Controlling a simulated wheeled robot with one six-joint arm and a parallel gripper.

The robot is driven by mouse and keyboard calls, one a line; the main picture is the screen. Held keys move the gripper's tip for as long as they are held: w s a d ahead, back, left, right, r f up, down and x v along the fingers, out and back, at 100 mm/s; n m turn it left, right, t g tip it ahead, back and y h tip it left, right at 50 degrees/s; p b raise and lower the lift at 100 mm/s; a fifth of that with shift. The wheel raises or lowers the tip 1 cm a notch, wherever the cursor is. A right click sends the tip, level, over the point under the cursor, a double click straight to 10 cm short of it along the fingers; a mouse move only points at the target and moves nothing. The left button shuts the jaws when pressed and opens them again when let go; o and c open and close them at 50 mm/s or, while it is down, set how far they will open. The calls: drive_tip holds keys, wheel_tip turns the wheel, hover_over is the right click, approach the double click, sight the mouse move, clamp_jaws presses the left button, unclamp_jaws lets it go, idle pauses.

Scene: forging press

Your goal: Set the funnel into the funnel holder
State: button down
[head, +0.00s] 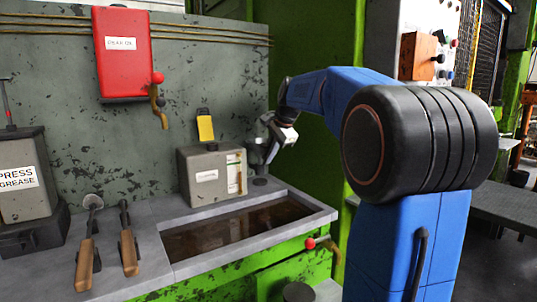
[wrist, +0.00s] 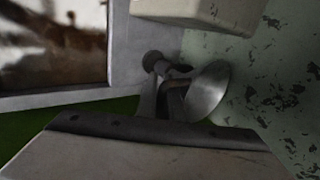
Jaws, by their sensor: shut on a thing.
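The grey metal funnel (head: 257,153) is in my gripper (head: 272,137), beside the right side of the grey box at the back of the bench. In the wrist view the funnel (wrist: 208,91) shows as a shiny round cone at the fingers, and my gripper (wrist: 168,97) is shut on it. A small dark round piece on the bench (head: 260,181), apparently the funnel holder, lies below the funnel. A dark round shape (wrist: 152,61) near the fingers in the wrist view may be the same piece. I cannot tell whether the funnel touches it.
The grey box (head: 210,172) with a yellow tag stands close to the left. A sunken trough (head: 225,232) of brown liquid is in front. Two wooden-handled tools (head: 128,245) lie at left. A red box (head: 123,52) with a tap hangs on the wall.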

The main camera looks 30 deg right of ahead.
drive_tip(key=shift+f, duration=1.45)
drive_tip(key=c, duration=1.8)
unclamp_jaws()
drive_tip(key=v, duration=1.7)
drive_tip(key=shift+s+r, duration=0.15)
